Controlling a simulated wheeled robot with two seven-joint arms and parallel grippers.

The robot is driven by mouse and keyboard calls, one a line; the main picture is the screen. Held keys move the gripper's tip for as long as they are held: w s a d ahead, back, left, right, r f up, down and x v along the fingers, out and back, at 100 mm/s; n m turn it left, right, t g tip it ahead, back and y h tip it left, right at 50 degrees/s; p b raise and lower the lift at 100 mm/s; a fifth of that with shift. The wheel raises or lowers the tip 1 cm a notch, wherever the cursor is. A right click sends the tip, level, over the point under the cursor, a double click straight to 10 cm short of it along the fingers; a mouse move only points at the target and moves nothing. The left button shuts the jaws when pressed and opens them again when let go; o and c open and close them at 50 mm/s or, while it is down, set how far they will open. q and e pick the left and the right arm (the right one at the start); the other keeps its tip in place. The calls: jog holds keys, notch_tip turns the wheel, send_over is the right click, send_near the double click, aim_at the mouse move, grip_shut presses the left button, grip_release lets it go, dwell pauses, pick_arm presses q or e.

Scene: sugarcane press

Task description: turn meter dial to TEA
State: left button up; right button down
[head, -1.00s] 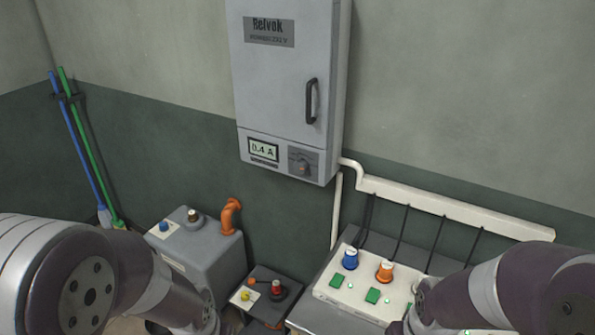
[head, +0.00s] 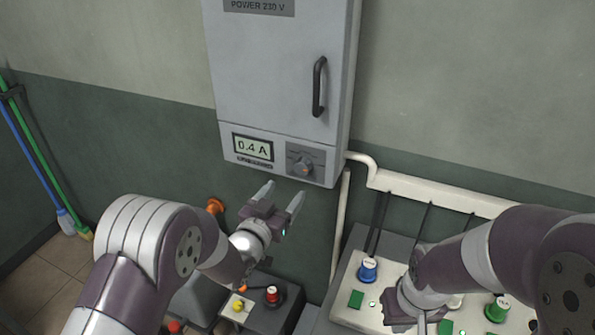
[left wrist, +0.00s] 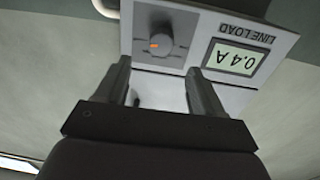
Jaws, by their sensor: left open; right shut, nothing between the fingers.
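The meter dial (head: 304,166) is a grey round knob with an orange mark, on a dark plate at the lower right of the grey wall cabinet. Its position labels are too small to read. In the left wrist view the dial (left wrist: 157,42) appears upside down, just beyond the fingertips and apart from them. The display (head: 253,148) beside it reads 0.4 A. My left gripper (head: 284,192) is open and empty, just below the dial, with fingers pointing up towards the cabinet. My right gripper (head: 405,316) is shut over the control panel, partly cut off by the frame's bottom edge.
The cabinet door has a black handle (head: 319,87) above the dial. A white control panel (head: 345,300) with blue (head: 367,269) and green (head: 497,309) knobs lies at the lower right. A small box with a red knob (head: 272,295) stands below my left gripper. A white pipe (head: 341,225) runs beside it.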

aim_at(301, 170)
pick_arm(q)
jog(key=p+x, duration=0.1)
jog(key=x, duration=0.6)
jog(key=shift+w+d, duration=0.2)
jog(key=shift+w, duration=0.15)
jog(key=shift+w+f, duration=0.15)
jog(key=shift+w, duration=0.2)
jog(key=shift+s, duration=0.1)
jog(key=c, duration=1.1)
